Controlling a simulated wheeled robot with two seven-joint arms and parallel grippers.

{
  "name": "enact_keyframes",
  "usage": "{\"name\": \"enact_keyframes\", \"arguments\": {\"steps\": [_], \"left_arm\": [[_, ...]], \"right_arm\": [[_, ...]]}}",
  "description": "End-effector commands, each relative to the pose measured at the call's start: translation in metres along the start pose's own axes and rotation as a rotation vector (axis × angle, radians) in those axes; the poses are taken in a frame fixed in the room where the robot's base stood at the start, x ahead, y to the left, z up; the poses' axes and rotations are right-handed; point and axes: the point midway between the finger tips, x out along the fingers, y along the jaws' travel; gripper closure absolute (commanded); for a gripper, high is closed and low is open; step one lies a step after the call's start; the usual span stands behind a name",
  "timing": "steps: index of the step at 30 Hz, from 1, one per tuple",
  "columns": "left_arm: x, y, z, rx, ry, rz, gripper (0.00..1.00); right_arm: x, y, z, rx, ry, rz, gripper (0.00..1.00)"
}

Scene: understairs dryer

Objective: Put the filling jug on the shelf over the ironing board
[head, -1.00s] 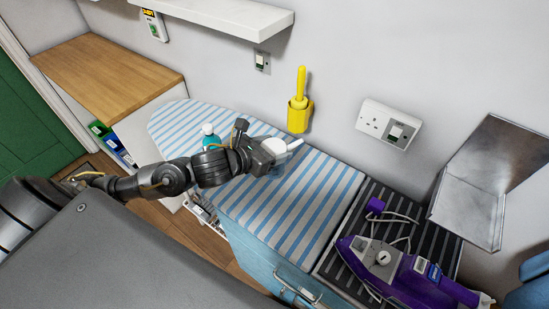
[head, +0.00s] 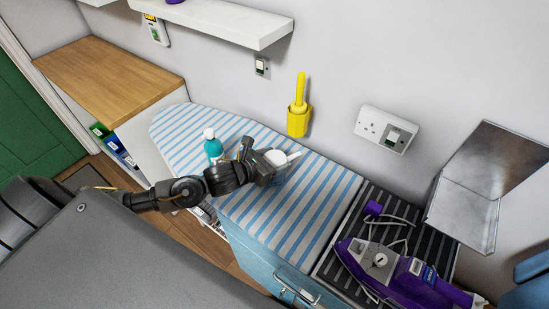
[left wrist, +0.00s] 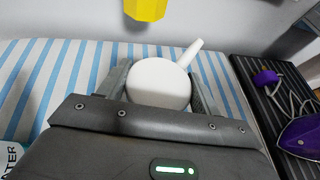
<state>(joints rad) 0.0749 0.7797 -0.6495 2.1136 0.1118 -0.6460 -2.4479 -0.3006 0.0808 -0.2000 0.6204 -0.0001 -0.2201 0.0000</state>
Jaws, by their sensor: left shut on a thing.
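The white filling jug (left wrist: 158,84) sits between the fingers of my left gripper (left wrist: 160,92) in the left wrist view, its spout or handle pointing up and to the right. In the head view the jug (head: 277,158) is partly hidden by my left gripper (head: 272,168), which is shut on it over the striped ironing board (head: 300,205). I cannot tell whether the jug touches the board. The white shelf (head: 225,22) is on the wall above the board's far side. My right gripper is not in view.
A teal bottle with a white cap (head: 213,147) stands on the board left of my gripper. A yellow holder (head: 298,120) hangs on the wall behind. A purple iron (head: 400,270) lies on a dark ribbed rest (head: 333,262) at the right. A purple item shows on the shelf's top edge.

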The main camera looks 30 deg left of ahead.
Motion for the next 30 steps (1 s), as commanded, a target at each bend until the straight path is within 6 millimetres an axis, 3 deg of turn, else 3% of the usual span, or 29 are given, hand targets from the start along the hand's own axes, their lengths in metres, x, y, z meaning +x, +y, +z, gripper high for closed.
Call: {"name": "enact_keyframes", "arguments": {"steps": [3, 4, 9, 20, 30], "left_arm": [[0.002, 0.0, -0.003, 0.0, -0.002, 0.0, 0.66], [0.001, 0.0, -0.003, 0.0, 0.0, 0.0, 0.33], [0.001, 0.0, -0.002, 0.0, 0.0, 0.0, 0.14], [-0.003, 0.0, 0.0, 0.001, 0.001, 0.0, 0.14], [-0.07, 0.0, -0.004, 0.001, 0.004, -0.002, 0.14]], "right_arm": [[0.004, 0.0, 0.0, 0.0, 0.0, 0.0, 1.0], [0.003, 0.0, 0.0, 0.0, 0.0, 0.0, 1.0], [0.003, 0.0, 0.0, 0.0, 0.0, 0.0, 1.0], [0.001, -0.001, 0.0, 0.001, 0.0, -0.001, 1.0], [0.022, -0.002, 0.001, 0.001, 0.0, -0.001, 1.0]]}}
